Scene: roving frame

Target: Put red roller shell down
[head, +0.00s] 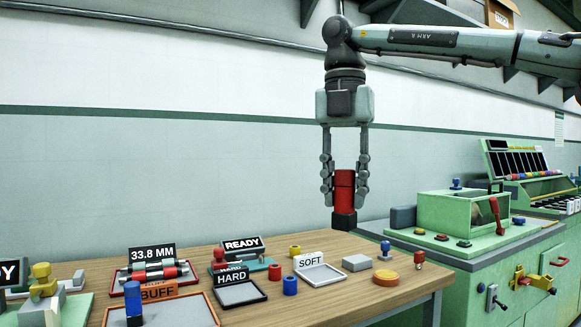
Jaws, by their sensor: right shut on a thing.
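The red roller shell (344,186) is an upright red cylinder held between the fingers of my right gripper (345,197). The gripper points straight down, near the back edge of the wooden table (345,245). A short dark block (345,220) shows directly below the shell; I cannot tell whether it is joined to the shell or stands on the table. My left gripper is not in view.
On the table are a SOFT tray (322,282), a HARD tray (263,292), a BUFF tray (207,318), a READY sign (242,245) and a roller stand marked 33.8 MM (152,253). A green machine (455,215) stands beyond.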

